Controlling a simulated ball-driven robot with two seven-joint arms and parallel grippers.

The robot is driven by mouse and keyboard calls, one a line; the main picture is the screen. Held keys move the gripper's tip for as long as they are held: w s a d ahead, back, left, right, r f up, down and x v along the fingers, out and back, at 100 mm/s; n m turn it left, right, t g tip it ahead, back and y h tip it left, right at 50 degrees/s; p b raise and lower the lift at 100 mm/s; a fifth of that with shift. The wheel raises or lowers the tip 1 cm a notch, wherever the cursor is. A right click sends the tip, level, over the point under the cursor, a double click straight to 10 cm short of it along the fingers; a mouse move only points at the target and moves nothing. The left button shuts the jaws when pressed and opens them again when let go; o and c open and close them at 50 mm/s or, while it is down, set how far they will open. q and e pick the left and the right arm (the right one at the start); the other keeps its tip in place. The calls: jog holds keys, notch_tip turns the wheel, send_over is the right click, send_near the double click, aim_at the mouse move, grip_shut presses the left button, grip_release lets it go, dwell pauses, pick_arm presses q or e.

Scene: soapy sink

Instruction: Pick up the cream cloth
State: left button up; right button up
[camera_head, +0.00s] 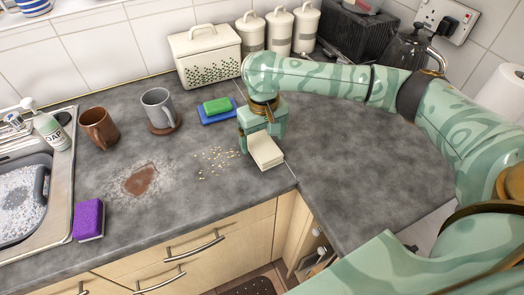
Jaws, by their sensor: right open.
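The cream cloth (266,152) is a folded pad on the grey worktop near its front edge, close to the inner corner. My right gripper (262,132) points down directly over the back part of the cloth and hides some of it. It is open; its fingertips are hard to make out, and I cannot tell whether they touch the cloth. My left gripper is not in view.
Crumbs (217,160) lie left of the cloth. A green sponge (217,105) rests on a blue one (214,118) behind. Further left are a grey mug (157,108), a brown mug (98,128), a brown spill (140,180), a purple sponge (88,220) and the sink.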

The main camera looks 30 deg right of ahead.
aim_at(263, 144)
notch_tip(263, 144, down, 3)
jog(key=shift+w+b, duration=0.1)
jog(key=shift+b, duration=0.35)
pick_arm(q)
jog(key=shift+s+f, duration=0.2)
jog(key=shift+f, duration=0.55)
pick_arm(e)
jog(key=shift+r, duration=0.2)
jog(key=c, duration=1.1)
